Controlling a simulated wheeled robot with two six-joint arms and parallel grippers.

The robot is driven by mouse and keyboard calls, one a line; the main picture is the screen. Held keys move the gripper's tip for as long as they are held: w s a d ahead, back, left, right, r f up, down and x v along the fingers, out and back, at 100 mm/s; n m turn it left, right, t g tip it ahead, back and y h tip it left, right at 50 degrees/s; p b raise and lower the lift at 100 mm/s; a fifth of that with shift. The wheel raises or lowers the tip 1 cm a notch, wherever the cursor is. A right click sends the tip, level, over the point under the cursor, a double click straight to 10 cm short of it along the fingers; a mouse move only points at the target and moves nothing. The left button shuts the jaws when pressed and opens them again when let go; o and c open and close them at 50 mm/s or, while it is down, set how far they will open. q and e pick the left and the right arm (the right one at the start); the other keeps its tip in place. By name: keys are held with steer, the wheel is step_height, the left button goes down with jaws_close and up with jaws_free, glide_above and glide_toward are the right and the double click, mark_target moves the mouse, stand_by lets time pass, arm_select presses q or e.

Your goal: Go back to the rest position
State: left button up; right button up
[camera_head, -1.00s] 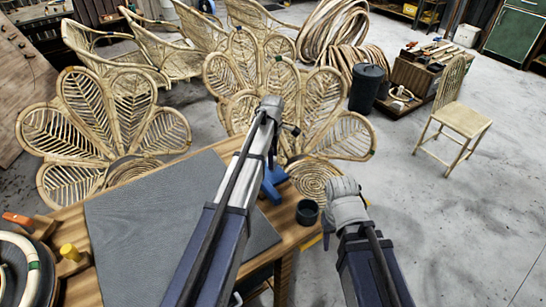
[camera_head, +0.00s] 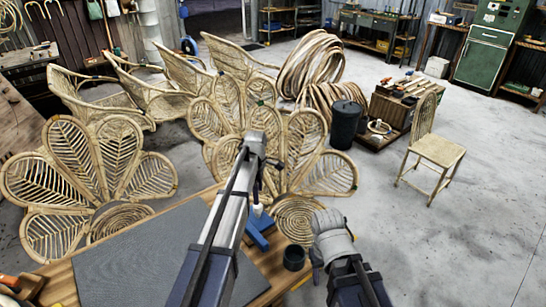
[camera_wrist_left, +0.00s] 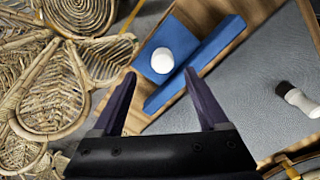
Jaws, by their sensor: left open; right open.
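My left arm reaches up through the middle of the head view, over the wooden worktable (camera_head: 80,285) and its grey mat (camera_head: 140,255). In the left wrist view, my left gripper (camera_wrist_left: 160,82) has two dark fingers spread apart with nothing between them. Beyond the fingertips lies a blue fixture (camera_wrist_left: 205,47) with a white round piece (camera_wrist_left: 162,60) on it. My right gripper (camera_head: 325,262) is right of the table's edge in the head view, beside a small black cup (camera_head: 293,257). Its fingers are mostly hidden by its wrist, and no held thing shows.
Large petal-shaped rattan chair backs (camera_head: 90,170) stand behind the table. A black bin (camera_head: 345,125), a wooden tool crate (camera_head: 400,105) and a wooden chair (camera_head: 432,150) stand to the right. A brush (camera_wrist_left: 298,98) lies on the mat.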

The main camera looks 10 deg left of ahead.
arm_select(q)
steer(key=s+d+m, duration=0.4)
steer(key=s+m, duration=0.3)
steer(key=s, duration=0.2)
steer(key=s+d+m, duration=0.4)
steer(key=s+m, duration=0.4)
steer(key=s, duration=0.2)
steer(key=s+d+m+y, duration=0.1)
steer(key=s+d+m, duration=0.4)
steer(key=s, duration=0.5)
steer(key=shift+m, duration=1.2)
steer(key=shift+d+r, duration=0.1)
steer(key=shift+c, duration=0.4)
